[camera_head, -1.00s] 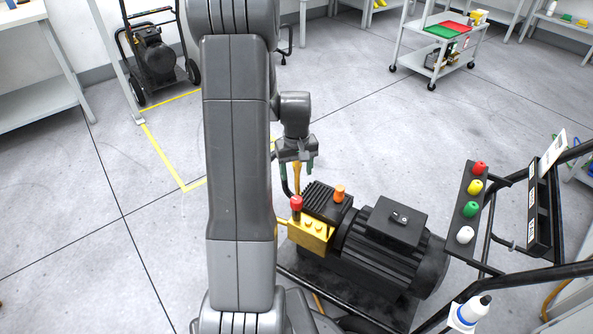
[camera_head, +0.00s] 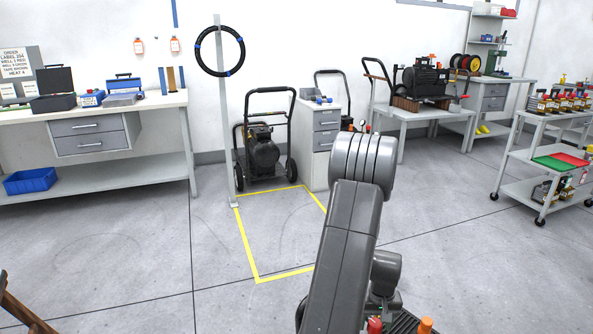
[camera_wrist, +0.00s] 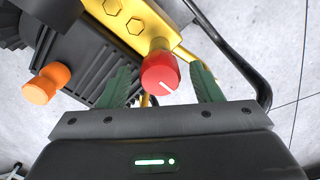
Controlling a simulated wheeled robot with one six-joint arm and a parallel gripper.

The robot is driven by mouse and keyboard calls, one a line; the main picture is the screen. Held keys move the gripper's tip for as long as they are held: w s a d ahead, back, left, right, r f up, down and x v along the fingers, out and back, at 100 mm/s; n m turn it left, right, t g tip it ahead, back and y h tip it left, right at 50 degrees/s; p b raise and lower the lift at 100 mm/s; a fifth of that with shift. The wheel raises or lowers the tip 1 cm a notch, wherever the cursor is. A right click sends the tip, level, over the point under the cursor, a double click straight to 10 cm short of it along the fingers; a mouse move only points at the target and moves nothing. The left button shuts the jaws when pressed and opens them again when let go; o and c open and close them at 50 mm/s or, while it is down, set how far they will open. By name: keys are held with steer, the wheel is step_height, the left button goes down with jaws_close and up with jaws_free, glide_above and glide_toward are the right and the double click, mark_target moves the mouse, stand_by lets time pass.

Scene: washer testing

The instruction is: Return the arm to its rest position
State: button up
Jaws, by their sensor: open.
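My arm (camera_head: 345,250) rises from the bottom of the head view, its upper link leaning right and its wrist part bending down at the right. My gripper (camera_wrist: 160,68) shows in the wrist view with two green fingers spread apart, holding nothing. A red knob (camera_wrist: 161,74) with a white mark appears between the fingers, touching neither. It belongs to the machine with a yellow block (camera_wrist: 140,22) and an orange cap (camera_wrist: 40,90). In the head view only the tops of the red knob (camera_head: 375,326) and orange cap (camera_head: 425,326) show; the gripper's fingers are hidden or below the frame.
A black hose or bar (camera_wrist: 240,62) curves beside the right finger. A yellow floor outline (camera_head: 262,279) lies ahead, with a wheeled compressor (camera_head: 262,150) behind it. A workbench (camera_head: 100,108) stands left and a cart (camera_head: 540,163) right. Floor between them is clear.

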steer(key=shift+f, duration=0.3)
steer(key=shift+r, duration=0.1)
